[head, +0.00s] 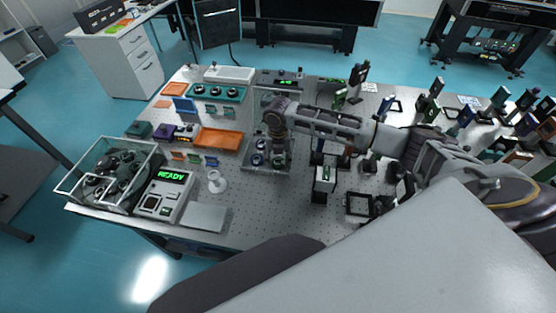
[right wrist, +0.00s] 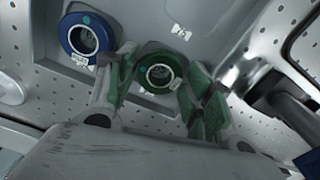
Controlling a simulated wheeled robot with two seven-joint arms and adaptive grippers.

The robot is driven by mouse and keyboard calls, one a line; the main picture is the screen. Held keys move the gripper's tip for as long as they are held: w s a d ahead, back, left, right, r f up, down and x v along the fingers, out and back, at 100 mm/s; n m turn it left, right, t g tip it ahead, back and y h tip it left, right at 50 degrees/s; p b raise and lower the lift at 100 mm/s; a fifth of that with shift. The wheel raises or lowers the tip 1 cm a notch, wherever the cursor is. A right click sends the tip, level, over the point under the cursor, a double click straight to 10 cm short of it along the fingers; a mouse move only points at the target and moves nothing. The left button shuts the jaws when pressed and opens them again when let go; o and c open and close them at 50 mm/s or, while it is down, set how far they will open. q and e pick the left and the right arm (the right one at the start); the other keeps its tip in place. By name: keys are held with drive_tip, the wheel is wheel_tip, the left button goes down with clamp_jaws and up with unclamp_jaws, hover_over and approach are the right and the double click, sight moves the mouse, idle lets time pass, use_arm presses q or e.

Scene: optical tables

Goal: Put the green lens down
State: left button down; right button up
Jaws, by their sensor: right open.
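The green lens (right wrist: 158,73), a green ring around clear glass, sits in a grey holder plate (right wrist: 140,25) in the right wrist view. My right gripper (right wrist: 162,80) is open, with one finger on each side of the green lens. I cannot tell whether the fingers touch it. A blue lens (right wrist: 84,38) sits in the same plate, up and to the left of the green one. In the head view my right gripper (head: 277,150) points down over the holder, and the green lens is hard to make out there. My left gripper is not in view.
The perforated table (head: 245,225) is crowded. An orange tray (head: 218,138), a READY device (head: 163,195) and a glass box (head: 80,185) of dark parts are left of the gripper. Posts with optics (head: 435,90) stand at the right. A white cup-like piece (head: 217,181) is nearby.

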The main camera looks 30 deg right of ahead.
sight(278, 162)
wheel_tip(278, 162, up, 12)
drive_tip(key=shift+f+b, duration=0.15)
drive_tip(key=shift+b, duration=0.3)
drive_tip(key=shift+s+a+f, duration=0.1)
idle(0.8)
